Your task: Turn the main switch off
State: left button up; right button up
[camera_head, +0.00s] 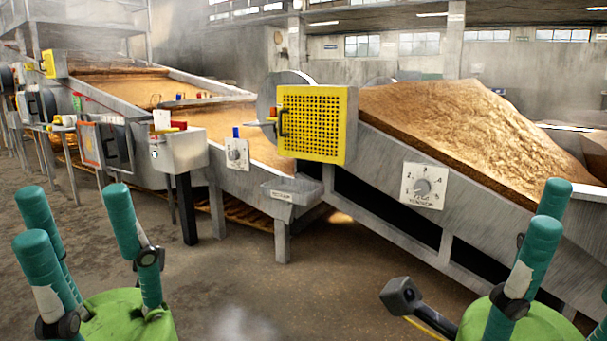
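I cannot read a label naming the main switch. A grey control box (180,150) with red and yellow parts on top stands on a dark post at centre left. To its right, a small white panel with a round knob (236,154) and a blue piece above is fixed to the machine side. A larger white dial plate (423,186) with numbers sits on the right conveyor's side. My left gripper (78,212) is at the lower left, fingers spread, empty and apart from the controls. My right gripper (562,225) is at the lower right, fingers apart, partly cut off, nothing visible between them.
A yellow perforated guard (317,124) with a handle juts from the machine. A small grey tray (292,190) hangs below it. Grain (455,125) is heaped on the right. A dark-faced grey block (402,296) shows low in front. Brown floor (300,285) lies open before the machine.

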aim_at(176, 125)
jog(key=i+j+u, duration=0.5)
jog(key=i+j, duration=0.85)
jog(key=j, duration=0.05)
